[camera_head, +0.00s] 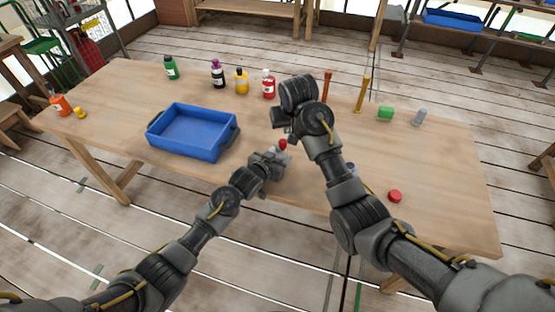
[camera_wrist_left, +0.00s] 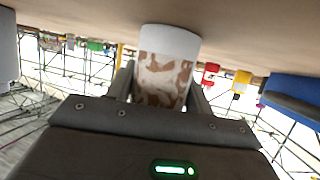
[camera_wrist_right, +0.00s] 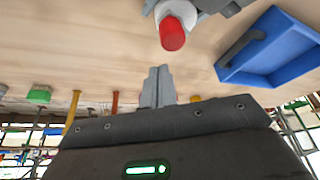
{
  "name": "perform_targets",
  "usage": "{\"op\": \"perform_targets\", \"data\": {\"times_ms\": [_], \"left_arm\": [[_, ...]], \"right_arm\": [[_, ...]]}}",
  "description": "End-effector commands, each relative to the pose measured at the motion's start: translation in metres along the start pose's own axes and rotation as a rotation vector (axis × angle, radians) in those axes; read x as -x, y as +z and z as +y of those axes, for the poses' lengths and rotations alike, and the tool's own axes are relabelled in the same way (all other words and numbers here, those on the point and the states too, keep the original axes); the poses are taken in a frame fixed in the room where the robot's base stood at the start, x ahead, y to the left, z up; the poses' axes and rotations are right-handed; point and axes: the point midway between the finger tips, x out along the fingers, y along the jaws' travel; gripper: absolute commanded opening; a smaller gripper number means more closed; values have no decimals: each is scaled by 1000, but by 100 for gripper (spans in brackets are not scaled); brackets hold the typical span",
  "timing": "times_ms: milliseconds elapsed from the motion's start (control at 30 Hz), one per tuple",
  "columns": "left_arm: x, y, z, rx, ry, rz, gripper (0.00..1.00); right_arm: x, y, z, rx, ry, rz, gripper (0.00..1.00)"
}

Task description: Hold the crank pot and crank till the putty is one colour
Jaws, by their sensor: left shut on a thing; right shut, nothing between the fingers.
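The crank pot stands near the table's front edge, largely hidden by my left gripper in the head view. The left wrist view shows the pot (camera_wrist_left: 165,75) between the fingers, with brown and white patches of putty in its wall and a plain white band. My left gripper (camera_head: 276,160) is shut on the pot. The red crank knob (camera_head: 283,144) sits above it and also shows in the right wrist view (camera_wrist_right: 173,33). My right gripper (camera_head: 284,133) is shut and empty; its fingertips (camera_wrist_right: 157,85) are apart from the knob in the right wrist view.
A blue tray (camera_head: 237,135) stands left of the pot. Several bottles, including a red one (camera_head: 268,84), line the back. Upright brown (camera_head: 326,86) and yellow (camera_head: 361,94) sticks, a green block (camera_head: 385,114) and a grey cylinder (camera_head: 419,117) are right. A red disc (camera_head: 395,196) lies front right.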

Motion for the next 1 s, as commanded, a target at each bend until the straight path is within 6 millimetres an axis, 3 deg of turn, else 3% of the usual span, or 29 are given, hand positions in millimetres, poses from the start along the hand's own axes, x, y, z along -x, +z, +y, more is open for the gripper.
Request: {"op": "perform_targets", "data": {"times_ms": [700, 1000], "left_arm": [[0, 0, 0, 0, 0, -1, 26], [0, 0, 0, 0, 0, -1, 26]], "right_arm": [[-26, 11, 0, 0, 0, -1, 0], [-27, 12, 0, 0, 0, 0, 0]]}}
